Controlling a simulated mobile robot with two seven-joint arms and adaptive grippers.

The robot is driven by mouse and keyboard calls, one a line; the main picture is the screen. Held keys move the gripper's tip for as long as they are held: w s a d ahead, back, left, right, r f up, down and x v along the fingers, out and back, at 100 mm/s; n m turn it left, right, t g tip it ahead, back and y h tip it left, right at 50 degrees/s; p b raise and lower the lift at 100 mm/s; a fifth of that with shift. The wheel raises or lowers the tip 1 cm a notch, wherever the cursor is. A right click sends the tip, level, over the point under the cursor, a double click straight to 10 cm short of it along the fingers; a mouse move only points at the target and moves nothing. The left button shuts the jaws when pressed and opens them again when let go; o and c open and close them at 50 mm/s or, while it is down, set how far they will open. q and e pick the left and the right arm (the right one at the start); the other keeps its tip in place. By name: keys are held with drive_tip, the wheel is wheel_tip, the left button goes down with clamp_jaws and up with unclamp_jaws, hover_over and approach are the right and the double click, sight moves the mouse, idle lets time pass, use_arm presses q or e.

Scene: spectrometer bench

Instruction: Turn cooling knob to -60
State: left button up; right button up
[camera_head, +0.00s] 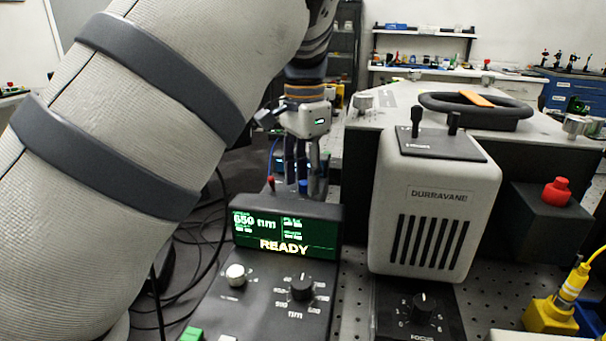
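A dark control box with a green-lit display (284,236) reading 650 nm and READY stands in front of me. Its sloped panel carries a silver knob (235,275) at left and a black nm dial (302,286) at right. The small print by the silver knob is too blurred to read, and I see no dial clearly marked cooling or -60. My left gripper (303,185) points down behind the display, apart from these knobs. Its fingers show close together, and their opening is unclear. My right gripper is out of view.
A pale DURRAVANE housing (438,205) stands right of the box, with a black focus knob (422,303) below it. A dark box with a red button (556,191) and a yellow connector (549,314) are at right. Black cables (206,238) run left of the box.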

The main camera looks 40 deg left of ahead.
use_arm(q)
drive_tip(key=shift+f, duration=0.15)
drive_tip(key=shift+c, duration=0.6)
clamp_jaws()
